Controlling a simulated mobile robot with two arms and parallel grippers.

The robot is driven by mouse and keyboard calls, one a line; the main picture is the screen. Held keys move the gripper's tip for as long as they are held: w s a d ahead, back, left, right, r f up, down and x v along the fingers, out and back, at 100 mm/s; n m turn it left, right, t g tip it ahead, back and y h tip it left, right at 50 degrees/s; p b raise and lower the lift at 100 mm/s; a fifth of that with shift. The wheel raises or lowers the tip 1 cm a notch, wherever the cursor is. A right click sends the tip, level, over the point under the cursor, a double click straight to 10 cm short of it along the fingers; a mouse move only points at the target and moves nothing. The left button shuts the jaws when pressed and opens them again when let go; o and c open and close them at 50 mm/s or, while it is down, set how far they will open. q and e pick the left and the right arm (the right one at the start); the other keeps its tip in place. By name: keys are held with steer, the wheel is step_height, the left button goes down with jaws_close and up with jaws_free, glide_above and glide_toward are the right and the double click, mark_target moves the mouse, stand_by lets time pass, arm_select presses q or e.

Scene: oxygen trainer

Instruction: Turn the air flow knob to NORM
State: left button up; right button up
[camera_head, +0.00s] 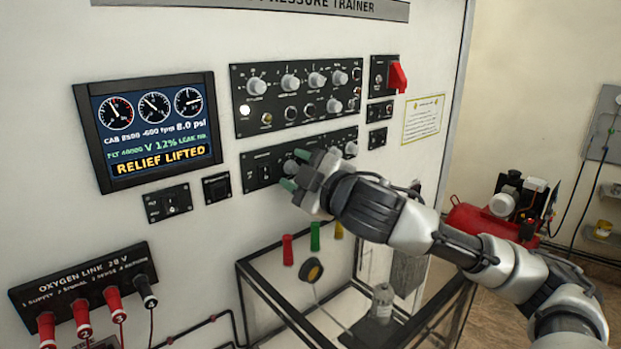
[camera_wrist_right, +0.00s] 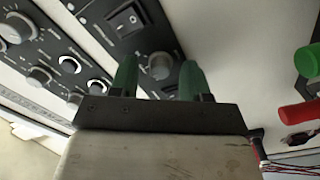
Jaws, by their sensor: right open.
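My right gripper (camera_head: 295,169) is at the lower control panel (camera_head: 250,158), its two green fingertips apart and pointing at the wall. A round grey knob (camera_head: 290,166) shows between the fingertips. In the right wrist view the open fingers (camera_wrist_right: 158,80) stand on either side of a grey knob (camera_wrist_right: 160,65), with a gap visible around it; whether they touch it, I cannot tell. The knob's labels are too small to read, so neither its name nor its setting is clear. A black rocker switch (camera_wrist_right: 127,17) sits beside this knob. My left gripper is not in view.
An upper panel (camera_head: 297,95) with several knobs is above the gripper, and a red guarded switch (camera_head: 397,77) is to its right. The screen (camera_head: 148,130) reads "RELIEF LIFTED". A black-framed glass case (camera_head: 262,275) stands below, with red, green and yellow handles above it.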

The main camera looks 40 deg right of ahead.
steer(key=s+b, duration=1)
steer(key=shift+s+d+f, duration=0.15)
steer(key=shift+s+d, duration=0.1)
steer(key=shift+s, duration=0.05)
stand_by(0.4)
